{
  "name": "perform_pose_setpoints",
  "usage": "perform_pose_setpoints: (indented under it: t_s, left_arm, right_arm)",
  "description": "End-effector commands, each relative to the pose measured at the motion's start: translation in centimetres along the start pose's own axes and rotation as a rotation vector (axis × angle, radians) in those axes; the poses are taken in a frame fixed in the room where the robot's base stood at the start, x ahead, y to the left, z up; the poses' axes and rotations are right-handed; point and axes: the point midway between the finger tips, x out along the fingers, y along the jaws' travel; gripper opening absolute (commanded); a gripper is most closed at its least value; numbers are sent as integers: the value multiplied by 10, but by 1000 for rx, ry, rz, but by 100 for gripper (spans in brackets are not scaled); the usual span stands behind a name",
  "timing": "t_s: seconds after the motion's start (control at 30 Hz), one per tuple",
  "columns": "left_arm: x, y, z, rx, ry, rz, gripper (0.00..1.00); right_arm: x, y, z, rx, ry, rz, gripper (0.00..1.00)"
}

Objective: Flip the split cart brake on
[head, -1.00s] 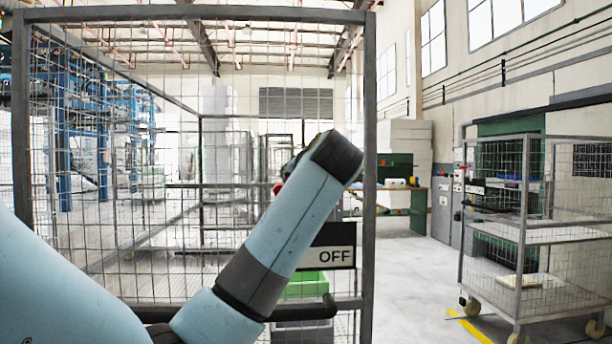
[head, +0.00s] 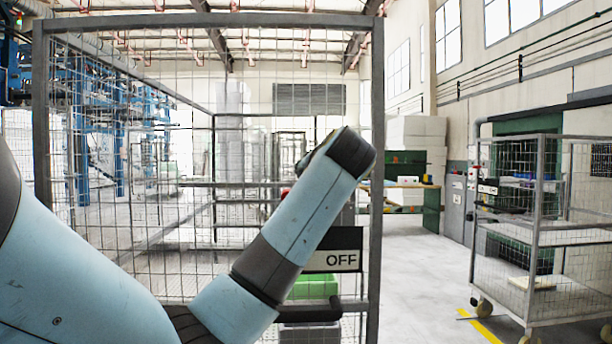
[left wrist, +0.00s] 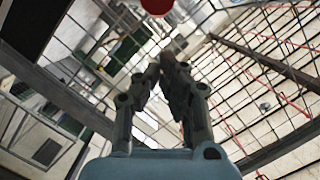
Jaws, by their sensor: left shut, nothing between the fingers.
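The split cart is the large wire-mesh cart with a grey frame (head: 377,120) right in front of me in the head view. A sign reading OFF (head: 342,261) hangs low at its right side, under a black panel. A red knob (head: 285,191) shows partly behind my left arm; a red ball (left wrist: 157,5) is cut off at the top of the left wrist view. My left gripper (left wrist: 166,66) has its fingers together and empty, below and apart from that ball. In the head view my left arm hides it. My right gripper is in neither view.
A second mesh cart with shelves (head: 537,240) stands at the right on castors. Open grey floor (head: 420,285) lies between the two carts, with a yellow floor line (head: 484,330). A green crate (head: 316,287) shows behind the mesh, and a bench (head: 405,193) stands farther back.

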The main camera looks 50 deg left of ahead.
Motion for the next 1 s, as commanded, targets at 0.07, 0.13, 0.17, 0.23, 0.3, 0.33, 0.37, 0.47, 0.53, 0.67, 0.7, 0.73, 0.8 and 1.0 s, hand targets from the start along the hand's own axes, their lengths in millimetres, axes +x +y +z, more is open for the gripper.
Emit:
perform_pose_setpoints:
  t_s: [0.07, 0.13, 0.17, 0.23, 0.3, 0.33, 0.37, 0.47, 0.53, 0.67, 0.7, 0.73, 0.8, 1.0]
  left_arm:
    - [-14, -1, -6, -7, 4, 4, 0]
    - [-31, 0, -3, -7, 3, 6, 0]
    - [-38, 1, -3, -7, 3, 7, 0]
    - [-53, 0, -2, -7, 2, 6, 0]
    - [-67, 0, -3, -5, 3, 6, 0]
    - [-72, -1, -3, -5, 2, 5, 0]
    - [-77, -1, -3, -5, 2, 6, 0]
    - [-90, -2, -3, -3, 3, 4, 0]
    - [-95, -3, -4, -2, 2, 3, 0]
    - [-99, -4, -4, -1, 1, 1, 0]
    - [-100, -4, -4, -1, 1, 0, 0]
    - [-100, -4, -4, 0, 1, 0, 0]
    - [-100, -4, -4, 0, 1, 0, 0]
    - [-99, -4, -4, 0, 1, 0, 0]
  right_arm:
    - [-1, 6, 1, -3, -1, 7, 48]
    - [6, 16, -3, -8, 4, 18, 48]
    - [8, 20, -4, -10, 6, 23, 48]
    - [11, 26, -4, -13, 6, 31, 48]
    - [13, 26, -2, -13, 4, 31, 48]
    - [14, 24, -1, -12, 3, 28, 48]
    - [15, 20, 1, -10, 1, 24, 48]
    - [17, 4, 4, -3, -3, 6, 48]
    - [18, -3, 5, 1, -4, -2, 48]
    - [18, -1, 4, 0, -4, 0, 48]
    - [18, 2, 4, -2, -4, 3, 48]
    - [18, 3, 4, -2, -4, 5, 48]
    - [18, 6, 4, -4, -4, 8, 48]
    - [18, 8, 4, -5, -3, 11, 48]
